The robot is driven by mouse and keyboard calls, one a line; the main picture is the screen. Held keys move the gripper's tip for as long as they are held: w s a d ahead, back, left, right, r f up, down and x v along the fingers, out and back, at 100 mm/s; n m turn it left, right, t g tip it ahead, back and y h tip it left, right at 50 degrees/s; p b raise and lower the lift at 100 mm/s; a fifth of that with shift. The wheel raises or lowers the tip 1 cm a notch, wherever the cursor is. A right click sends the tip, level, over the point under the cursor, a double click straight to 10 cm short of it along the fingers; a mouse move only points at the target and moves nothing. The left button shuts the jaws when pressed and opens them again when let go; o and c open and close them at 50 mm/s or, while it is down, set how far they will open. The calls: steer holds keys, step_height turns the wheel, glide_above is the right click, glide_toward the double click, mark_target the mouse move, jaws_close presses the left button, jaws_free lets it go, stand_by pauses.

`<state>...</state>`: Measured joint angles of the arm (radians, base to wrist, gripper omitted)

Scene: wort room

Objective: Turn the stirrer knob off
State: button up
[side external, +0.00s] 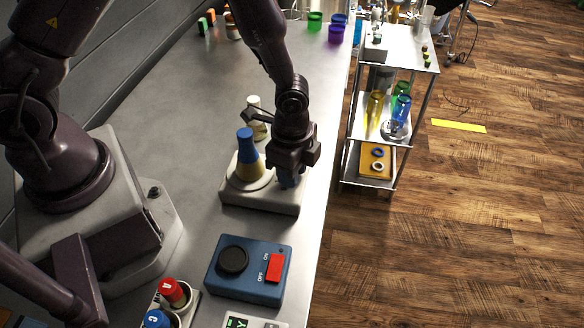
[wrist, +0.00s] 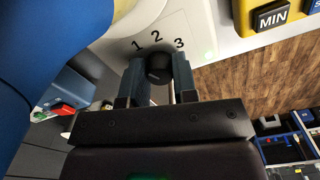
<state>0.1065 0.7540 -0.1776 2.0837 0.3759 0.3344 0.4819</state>
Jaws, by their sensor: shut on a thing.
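The stirrer (side external: 261,199) is a pale flat unit on the grey bench, with a flask (side external: 247,157) with a blue upper part on its round plate. My gripper (side external: 288,184) is lowered over the stirrer's right part. In the wrist view, the black stirrer knob (wrist: 158,68) sits between the two fingers of my gripper (wrist: 159,76), which are shut on it. The numbers 1, 2 and 3 are printed around the knob. I cannot read where its pointer stands. In the side view the knob is hidden by my gripper.
A blue control box (side external: 248,270) with a black dial and a red ON/OFF switch stands in front of the stirrer. Another flask (side external: 257,120) stands behind the stirrer. Red- and blue-capped items sit at the bottom. A metal cart (side external: 361,150) stands right of the bench.

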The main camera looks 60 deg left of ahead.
steer(key=shift+w, duration=0.1)
steer(key=o, duration=0.6)
steer(key=shift+o, duration=0.2)
step_height(320, 180, up, 13)
